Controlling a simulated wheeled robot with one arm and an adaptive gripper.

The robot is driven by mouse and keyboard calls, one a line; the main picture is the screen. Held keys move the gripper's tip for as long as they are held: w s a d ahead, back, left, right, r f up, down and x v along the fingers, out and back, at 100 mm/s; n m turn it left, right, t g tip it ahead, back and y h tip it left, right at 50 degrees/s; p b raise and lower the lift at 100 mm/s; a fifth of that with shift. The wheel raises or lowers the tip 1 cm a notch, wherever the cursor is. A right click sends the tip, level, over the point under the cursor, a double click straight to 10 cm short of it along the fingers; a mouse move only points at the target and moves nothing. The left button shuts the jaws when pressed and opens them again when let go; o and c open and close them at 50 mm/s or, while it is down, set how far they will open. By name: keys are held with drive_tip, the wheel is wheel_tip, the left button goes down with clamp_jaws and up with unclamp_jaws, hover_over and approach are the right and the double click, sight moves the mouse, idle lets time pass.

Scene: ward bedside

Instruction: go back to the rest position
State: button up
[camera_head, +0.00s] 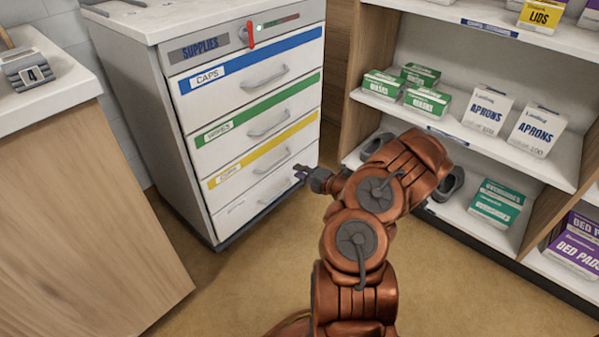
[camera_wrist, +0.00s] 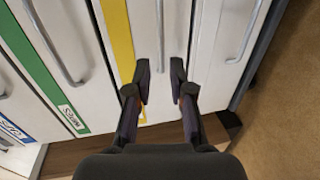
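My gripper (camera_head: 303,173) is at the end of my arm, low by the right side of the supply cabinet (camera_head: 186,150). In the wrist view my gripper (camera_wrist: 160,75) is open, with a gap between its two dark fingers. The handle (camera_wrist: 160,35) of the yellow-striped drawer (camera_head: 262,160) runs toward that gap. I cannot tell whether the fingers touch it. Nothing is seen held. The cabinet's drawers look shut.
An open shelf unit (camera_head: 516,165) with boxes of masks (camera_head: 426,102) and aprons (camera_head: 487,108) stands right, close to my arm. A wooden counter (camera_head: 75,215) stands left. Brown floor (camera_head: 235,290) is clear between them. A red lever (camera_head: 250,34) is on the cabinet's top panel.

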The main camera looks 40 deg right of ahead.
idle(0.3)
drive_tip(key=w+a+r+n+g+y+p, duration=0.2)
drive_tip(key=a+r+n+y+p, duration=0.2)
drive_tip(key=a+r+n, duration=0.55)
drive_tip(key=w+a+r+n+g+y+p, duration=0.15)
drive_tip(key=a+r+n+y+p, duration=0.3)
drive_tip(key=a+r, duration=0.85)
drive_tip(key=s+a+r+n+g+y+p, duration=0.1)
drive_tip(key=s+a+r+n+g+p, duration=0.35)
drive_tip(key=a+r+n, duration=0.35)
drive_tip(key=s+a+r+n+g+y+p, duration=0.2)
drive_tip(key=s+a+r+n+g+p, duration=0.15)
drive_tip(key=s+a+r+n, duration=0.45)
drive_tip(key=s+a+r+n+g+h+p, duration=0.35)
drive_tip(key=s+r+n+p, duration=0.2)
drive_tip(key=s, duration=0.25)
drive_tip(key=s+a+r+n+g+h+p, duration=0.2)
drive_tip(key=s+a+r+n+p, duration=0.25)
drive_tip(key=s+n, duration=0.2)
drive_tip(key=s+d+r+n+h+p, duration=0.8)
drive_tip(key=s+d, duration=0.4)
drive_tip(key=s, duration=0.2)
wheel_tip(320, 180, up, 2)
drive_tip(key=shift+r+n+p, duration=0.1)
drive_tip(key=shift+n+p, duration=0.4)
drive_tip(key=shift+n, duration=0.6)
